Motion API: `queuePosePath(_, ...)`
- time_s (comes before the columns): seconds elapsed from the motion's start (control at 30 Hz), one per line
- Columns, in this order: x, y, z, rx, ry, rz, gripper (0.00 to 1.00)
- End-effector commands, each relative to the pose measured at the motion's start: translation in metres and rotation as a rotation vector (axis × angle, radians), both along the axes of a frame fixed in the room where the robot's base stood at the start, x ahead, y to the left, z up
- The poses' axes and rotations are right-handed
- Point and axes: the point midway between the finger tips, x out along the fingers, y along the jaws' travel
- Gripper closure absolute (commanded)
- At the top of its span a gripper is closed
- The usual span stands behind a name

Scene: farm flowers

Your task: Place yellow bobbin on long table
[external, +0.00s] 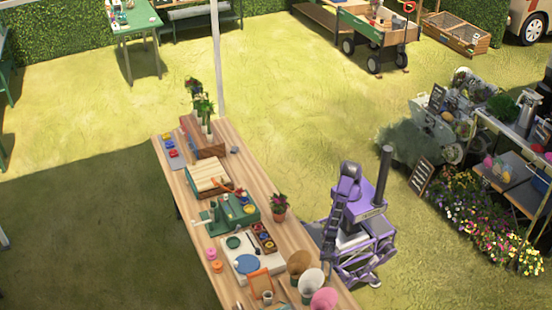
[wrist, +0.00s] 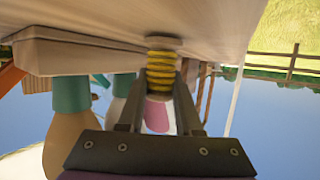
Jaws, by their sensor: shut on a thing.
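The yellow bobbin (wrist: 161,72) is a ribbed yellow spool with brownish ends. My gripper (wrist: 158,95) is shut on it in the wrist view, with one dark finger on each side. The wrist picture looks upside down. The pale wooden surface of the long table (wrist: 235,25) is at its top, against or very near the bobbin's far end; I cannot tell whether they touch. In the external view the long table (external: 225,130) runs diagonally beside my body. My gripper and the held bobbin cannot be made out there.
Tan, white and pink cones (external: 323,299) stand at the table's near end, beside an orange frame (external: 260,284). A potted plant (external: 279,206), a green device (external: 232,215) and a bobbin tray (external: 264,238) crowd the middle. Pink bobbins (external: 212,254) sit at the left edge.

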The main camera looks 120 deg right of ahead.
Motion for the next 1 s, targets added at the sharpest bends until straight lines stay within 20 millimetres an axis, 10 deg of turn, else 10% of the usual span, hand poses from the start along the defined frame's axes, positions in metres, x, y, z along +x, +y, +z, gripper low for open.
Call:
queuePosePath(0.37, 0.0007, 0.0000, -0.0062, 0.002, -0.002, -0.001, 1.00)
queuePosePath(0.4, 0.0008, -0.0001, -0.0060, 0.001, -0.001, -0.001, 0.65)
queuePosePath(0.57, 0.0006, 0.0000, -0.0048, 0.001, -0.001, -0.001, 0.36)
queuePosePath(1.0, -0.0015, -0.0033, 0.0014, 0.001, -0.001, -0.001, 0.36)
